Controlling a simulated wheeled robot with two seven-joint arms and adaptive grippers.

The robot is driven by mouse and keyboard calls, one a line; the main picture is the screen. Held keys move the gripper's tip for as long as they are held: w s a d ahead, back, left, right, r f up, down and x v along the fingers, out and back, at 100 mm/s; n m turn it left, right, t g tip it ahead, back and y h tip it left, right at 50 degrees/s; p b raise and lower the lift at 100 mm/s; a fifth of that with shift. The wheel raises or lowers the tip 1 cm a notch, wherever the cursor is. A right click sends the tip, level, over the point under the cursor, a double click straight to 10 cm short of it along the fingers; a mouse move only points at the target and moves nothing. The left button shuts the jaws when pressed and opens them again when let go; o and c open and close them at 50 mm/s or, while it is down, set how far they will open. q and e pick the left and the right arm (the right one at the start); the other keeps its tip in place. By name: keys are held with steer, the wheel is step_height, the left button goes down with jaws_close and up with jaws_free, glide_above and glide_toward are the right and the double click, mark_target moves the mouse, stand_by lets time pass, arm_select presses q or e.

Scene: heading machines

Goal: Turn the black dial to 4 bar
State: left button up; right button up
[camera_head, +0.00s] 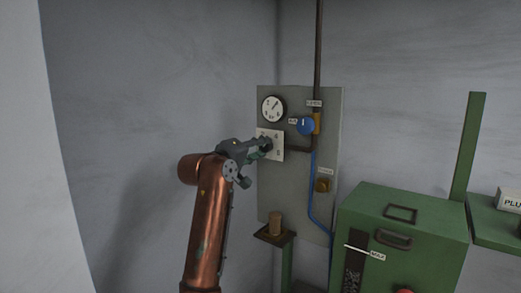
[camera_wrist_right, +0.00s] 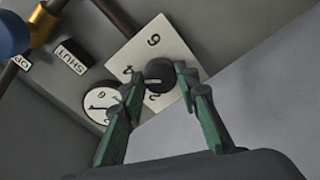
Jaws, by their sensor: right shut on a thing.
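The black dial (camera_wrist_right: 160,74) sits on a white number plate (camera_wrist_right: 178,40) on the grey panel. In the right wrist view the figures 2, 4 and 6 show around it, and a pale mark on the dial faces the side of 2 and 4; its exact setting is hard to read. My right gripper (camera_wrist_right: 158,78) is shut on the dial, one finger on each side. In the head view my right gripper (camera_head: 265,149) is at the plate (camera_head: 278,146) and hides part of it. My left gripper is in neither view.
A round gauge (camera_head: 273,108) is above the plate. A blue valve knob (camera_head: 305,126) and a dark pipe (camera_head: 318,50) are to its right. A small shelf (camera_head: 272,237) holds a brown cylinder (camera_head: 275,223) below. A green machine (camera_head: 415,220) stands at the right.

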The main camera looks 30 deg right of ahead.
steer(key=shift+f, duration=0.1)
stand_by(0.3)
steer(key=o, duration=1.2)
steer(key=shift+c, duration=0.2)
steer(key=v, duration=1.2)
